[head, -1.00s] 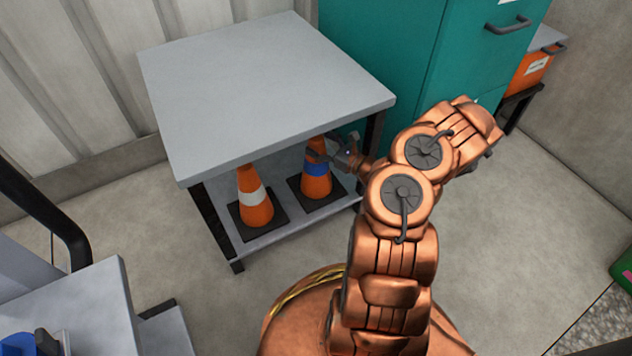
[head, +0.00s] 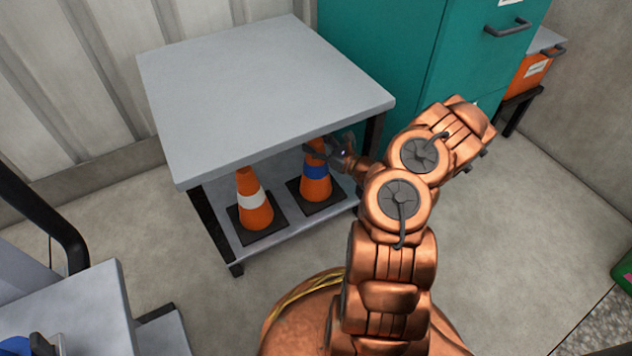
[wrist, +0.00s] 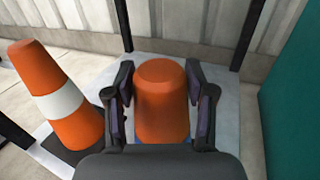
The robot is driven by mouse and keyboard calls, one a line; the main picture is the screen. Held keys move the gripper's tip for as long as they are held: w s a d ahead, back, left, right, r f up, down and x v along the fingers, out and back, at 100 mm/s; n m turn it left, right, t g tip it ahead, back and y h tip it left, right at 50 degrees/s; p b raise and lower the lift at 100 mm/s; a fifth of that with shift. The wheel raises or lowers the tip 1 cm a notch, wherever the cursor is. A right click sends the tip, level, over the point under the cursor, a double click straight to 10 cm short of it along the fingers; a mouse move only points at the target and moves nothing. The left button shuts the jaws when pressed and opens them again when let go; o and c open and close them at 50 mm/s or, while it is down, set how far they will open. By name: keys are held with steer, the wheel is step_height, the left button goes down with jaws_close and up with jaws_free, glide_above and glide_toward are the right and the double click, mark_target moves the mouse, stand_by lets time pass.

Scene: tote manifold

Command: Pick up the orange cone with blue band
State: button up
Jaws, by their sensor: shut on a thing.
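The orange cone with the blue band (head: 316,184) stands upright on its black base on the lower shelf of the grey table. In the wrist view its orange top (wrist: 162,95) sits between the two dark fingers, and the blue band barely shows at the bottom. My gripper (head: 325,147) reaches in from the right, under the tabletop edge, and is shut on the cone's upper part, above the band. The base seems to rest on the shelf. The far side of the cone's top is hidden by the tabletop in the head view.
An orange cone with a white band (head: 252,200) stands close on the left, also in the wrist view (wrist: 65,100). The grey tabletop (head: 262,90) overhangs both cones. Dark table legs (head: 216,228) frame the shelf. A teal cabinet (head: 385,50) stands behind on the right.

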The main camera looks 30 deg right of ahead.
jaws_close()
steer(key=shift+r, duration=0.1)
